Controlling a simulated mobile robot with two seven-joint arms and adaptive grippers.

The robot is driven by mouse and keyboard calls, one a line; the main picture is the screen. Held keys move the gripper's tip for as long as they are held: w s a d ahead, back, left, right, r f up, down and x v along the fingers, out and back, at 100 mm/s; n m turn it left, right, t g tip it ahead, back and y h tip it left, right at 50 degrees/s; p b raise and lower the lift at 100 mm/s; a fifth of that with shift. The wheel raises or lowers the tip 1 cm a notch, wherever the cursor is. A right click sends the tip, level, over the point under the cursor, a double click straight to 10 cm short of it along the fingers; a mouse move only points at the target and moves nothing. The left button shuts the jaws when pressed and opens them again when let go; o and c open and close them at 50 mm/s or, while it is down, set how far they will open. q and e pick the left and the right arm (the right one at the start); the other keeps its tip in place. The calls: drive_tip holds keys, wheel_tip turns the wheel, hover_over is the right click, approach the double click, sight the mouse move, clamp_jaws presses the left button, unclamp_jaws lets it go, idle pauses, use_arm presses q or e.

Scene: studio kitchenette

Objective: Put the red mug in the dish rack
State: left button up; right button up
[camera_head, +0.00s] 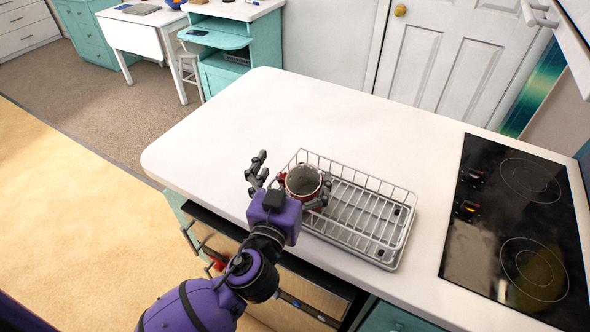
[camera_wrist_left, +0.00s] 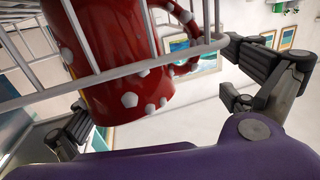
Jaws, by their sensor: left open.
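The red mug (camera_head: 303,203) stands in the left end of the white wire dish rack (camera_head: 388,254) on the counter. It looks upright, with its open top facing up. In the left wrist view the mug (camera_wrist_left: 125,35) is red with white dots, its handle to the right, seen behind a rack wire (camera_wrist_left: 150,68). My left gripper (camera_head: 288,186) is open at the rack's near left end, one finger left of the rack and the other close to the mug's right side. Both fingers show apart in the left wrist view (camera_wrist_left: 165,105). My right gripper is not in view.
The white counter (camera_head: 240,130) is clear to the left of and behind the rack. A black cooktop (camera_head: 515,225) lies to the right. Drawers and an oven-like front lie below the counter's near edge. The rack's right part is empty.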

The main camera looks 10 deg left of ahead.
use_arm(q)
drive_tip(key=s, duration=0.1)
drive_tip(key=s+b, duration=0.1)
drive_tip(key=s, duration=0.3)
drive_tip(key=shift+a+f, duration=0.3)
drive_tip(key=s+b, duration=0.2)
drive_tip(key=s, duration=0.5)
drive_tip(key=shift+a+r, duration=0.3)
drive_tip(key=shift+r, duration=0.15)
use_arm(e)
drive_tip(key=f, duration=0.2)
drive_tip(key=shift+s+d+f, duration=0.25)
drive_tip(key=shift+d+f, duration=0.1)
use_arm(q)
drive_tip(key=shift+f, duration=0.1)
